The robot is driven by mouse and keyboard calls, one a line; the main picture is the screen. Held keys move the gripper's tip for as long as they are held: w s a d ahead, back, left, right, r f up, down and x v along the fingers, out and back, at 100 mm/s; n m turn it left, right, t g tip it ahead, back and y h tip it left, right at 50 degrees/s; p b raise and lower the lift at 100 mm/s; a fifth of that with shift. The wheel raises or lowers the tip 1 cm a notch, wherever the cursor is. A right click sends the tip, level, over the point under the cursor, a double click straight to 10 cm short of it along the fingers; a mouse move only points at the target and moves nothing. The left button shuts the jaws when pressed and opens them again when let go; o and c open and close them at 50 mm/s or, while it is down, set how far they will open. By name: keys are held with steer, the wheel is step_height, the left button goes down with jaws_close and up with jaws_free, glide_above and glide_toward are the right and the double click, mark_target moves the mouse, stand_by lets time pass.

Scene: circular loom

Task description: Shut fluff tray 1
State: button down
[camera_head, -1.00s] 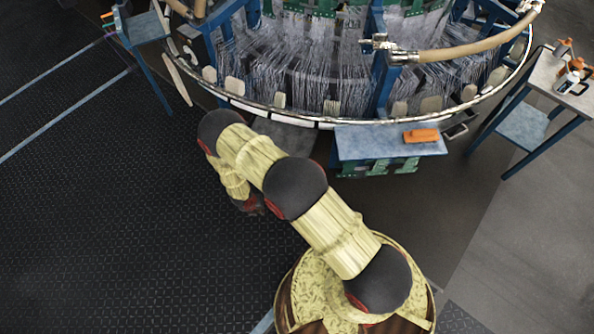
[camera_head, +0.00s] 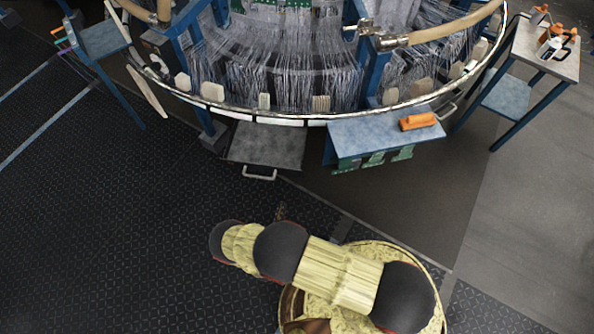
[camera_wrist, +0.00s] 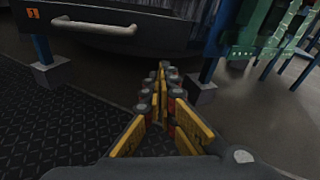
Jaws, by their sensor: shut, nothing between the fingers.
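Fluff tray 1 (camera_head: 266,146) is a grey flat tray that sticks out from under the front of the loom, with a pale bar handle (camera_head: 260,177) on its front. In the wrist view its dark front (camera_wrist: 150,33) fills the upper left, with the handle (camera_wrist: 95,25) and an orange label reading 1 (camera_wrist: 33,13). My gripper (camera_wrist: 161,68) is shut and empty, its yellow-padded fingers together. It is below and in front of the tray's front, apart from it. In the head view the gripper (camera_head: 281,211) is a small dark shape beside my arm, below the handle.
The circular loom (camera_head: 300,70) stands behind the tray. A blue-grey bench (camera_head: 375,130) with an orange tool (camera_head: 418,121) stands right of the tray. A side table (camera_head: 545,55) is far right. The floor on the left is clear.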

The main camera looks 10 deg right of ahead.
mark_target(286, 169)
steer(key=w+d+r+b, duration=0.1)
steer(key=w, duration=0.3)
steer(key=w+d+r+m+t+b, duration=0.1)
steer(key=w, duration=0.4)
steer(key=w+r+m+b, duration=0.1)
steer(key=w, duration=0.4)
steer(key=shift+w+d+r+t, duration=0.15)
steer(key=shift+d+r+t, duration=0.25)
